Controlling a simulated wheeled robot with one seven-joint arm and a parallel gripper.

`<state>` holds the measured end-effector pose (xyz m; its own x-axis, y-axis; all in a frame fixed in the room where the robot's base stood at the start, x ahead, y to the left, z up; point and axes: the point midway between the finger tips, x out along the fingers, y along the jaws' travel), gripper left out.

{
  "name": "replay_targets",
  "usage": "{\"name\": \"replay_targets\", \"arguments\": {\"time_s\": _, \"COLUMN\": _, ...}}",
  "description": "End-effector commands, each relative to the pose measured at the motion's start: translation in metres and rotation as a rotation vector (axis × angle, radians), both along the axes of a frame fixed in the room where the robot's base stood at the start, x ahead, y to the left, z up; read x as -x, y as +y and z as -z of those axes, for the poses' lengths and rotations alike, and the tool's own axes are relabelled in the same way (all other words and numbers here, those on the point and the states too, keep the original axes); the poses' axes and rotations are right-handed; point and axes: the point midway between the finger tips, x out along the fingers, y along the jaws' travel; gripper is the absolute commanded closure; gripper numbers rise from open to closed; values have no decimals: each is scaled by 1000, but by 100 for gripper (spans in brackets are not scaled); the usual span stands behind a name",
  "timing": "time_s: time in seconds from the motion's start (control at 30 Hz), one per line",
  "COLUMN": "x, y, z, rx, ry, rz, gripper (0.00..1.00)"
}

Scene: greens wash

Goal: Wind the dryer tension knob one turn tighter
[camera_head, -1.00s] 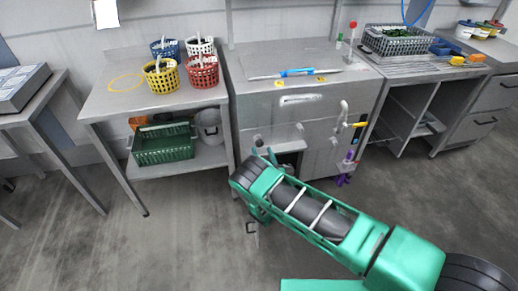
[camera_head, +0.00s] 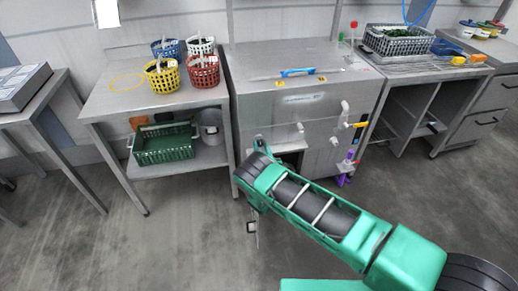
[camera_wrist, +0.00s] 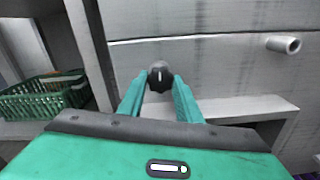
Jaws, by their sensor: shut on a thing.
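The tension knob (camera_wrist: 160,76) is round and dark with a white mark on its face, which stands about upright in the wrist view. It sits on the grey front panel of the steel dryer cabinet (camera_head: 330,108). My gripper (camera_wrist: 160,82) is shut on the knob, with one green finger on each side of it. In the head view, my gripper (camera_head: 259,146) is at the left part of the cabinet front, and my wrist and fingers hide most of the knob.
A pale spout (camera_wrist: 284,44) juts out to the right of the knob. A steel ledge (camera_wrist: 235,106) lies below it. A green crate (camera_wrist: 45,97) stands on the shelf at left. Coloured baskets (camera_head: 162,76) stand on the left table. The floor in front is clear.

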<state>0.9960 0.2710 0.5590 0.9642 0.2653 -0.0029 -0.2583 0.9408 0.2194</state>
Motion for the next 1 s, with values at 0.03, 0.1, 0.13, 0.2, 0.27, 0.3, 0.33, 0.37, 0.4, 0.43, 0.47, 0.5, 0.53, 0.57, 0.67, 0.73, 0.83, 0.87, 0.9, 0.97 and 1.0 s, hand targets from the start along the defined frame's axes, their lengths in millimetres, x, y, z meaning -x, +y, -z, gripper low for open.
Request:
{"name": "replay_targets", "arguments": {"time_s": 0.03, "x": 3, "y": 7, "z": -1, "rx": -9, "ry": 0, "rz": -15, "gripper": 91}}
{"name": "replay_targets", "arguments": {"time_s": 0.1, "x": 3, "y": 5, "z": -1, "rx": -18, "ry": 2, "rz": -16, "gripper": 91}}
{"name": "replay_targets", "arguments": {"time_s": 0.13, "x": 3, "y": 5, "z": -1, "rx": -24, "ry": 4, "rz": -16, "gripper": 91}}
{"name": "replay_targets", "arguments": {"time_s": 0.2, "x": 3, "y": 4, "z": -1, "rx": -43, "ry": 10, "rz": -16, "gripper": 91}}
{"name": "replay_targets", "arguments": {"time_s": 0.27, "x": 3, "y": 4, "z": -1, "rx": -65, "ry": 16, "rz": -16, "gripper": 91}}
{"name": "replay_targets", "arguments": {"time_s": 0.3, "x": 3, "y": 4, "z": -1, "rx": -84, "ry": 22, "rz": -16, "gripper": 91}}
{"name": "replay_targets", "arguments": {"time_s": 0.33, "x": 3, "y": 4, "z": -1, "rx": -101, "ry": 26, "rz": -16, "gripper": 91}}
{"name": "replay_targets", "arguments": {"time_s": 0.37, "x": 3, "y": 4, "z": -1, "rx": -118, "ry": 32, "rz": -16, "gripper": 91}}
{"name": "replay_targets", "arguments": {"time_s": 0.4, "x": 3, "y": 4, "z": 0, "rx": -144, "ry": 39, "rz": -16, "gripper": 91}}
{"name": "replay_targets", "arguments": {"time_s": 0.43, "x": 3, "y": 4, "z": 0, "rx": -166, "ry": 45, "rz": -16, "gripper": 91}}
{"name": "replay_targets", "arguments": {"time_s": 0.47, "x": 4, "y": 4, "z": 0, "rx": -188, "ry": 51, "rz": -16, "gripper": 91}}
{"name": "replay_targets", "arguments": {"time_s": 0.5, "x": 4, "y": 4, "z": 0, "rx": -221, "ry": 61, "rz": -16, "gripper": 91}}
{"name": "replay_targets", "arguments": {"time_s": 0.53, "x": 4, "y": 4, "z": 0, "rx": -246, "ry": 68, "rz": -16, "gripper": 91}}
{"name": "replay_targets", "arguments": {"time_s": 0.57, "x": 4, "y": 4, "z": 0, "rx": -272, "ry": 75, "rz": -16, "gripper": 91}}
{"name": "replay_targets", "arguments": {"time_s": 0.67, "x": 4, "y": 4, "z": 0, "rx": -363, "ry": 102, "rz": -15, "gripper": 91}}
{"name": "replay_targets", "arguments": {"time_s": 0.73, "x": 4, "y": 4, "z": 0, "rx": -427, "ry": 120, "rz": -15, "gripper": 91}}
{"name": "replay_targets", "arguments": {"time_s": 0.83, "x": 4, "y": 4, "z": 0, "rx": -519, "ry": 147, "rz": -14, "gripper": 91}}
{"name": "replay_targets", "arguments": {"time_s": 0.87, "x": 4, "y": 4, "z": 0, "rx": -547, "ry": 154, "rz": -14, "gripper": 91}}
{"name": "replay_targets", "arguments": {"time_s": 0.9, "x": 4, "y": 4, "z": 1, "rx": -583, "ry": 165, "rz": -12, "gripper": 91}}
{"name": "replay_targets", "arguments": {"time_s": 0.97, "x": 4, "y": 3, "z": 1, "rx": -639, "ry": 181, "rz": -12, "gripper": 91}}
{"name": "replay_targets", "arguments": {"time_s": 1.0, "x": 4, "y": 3, "z": 1, "rx": -676, "ry": 191, "rz": -11, "gripper": 91}}
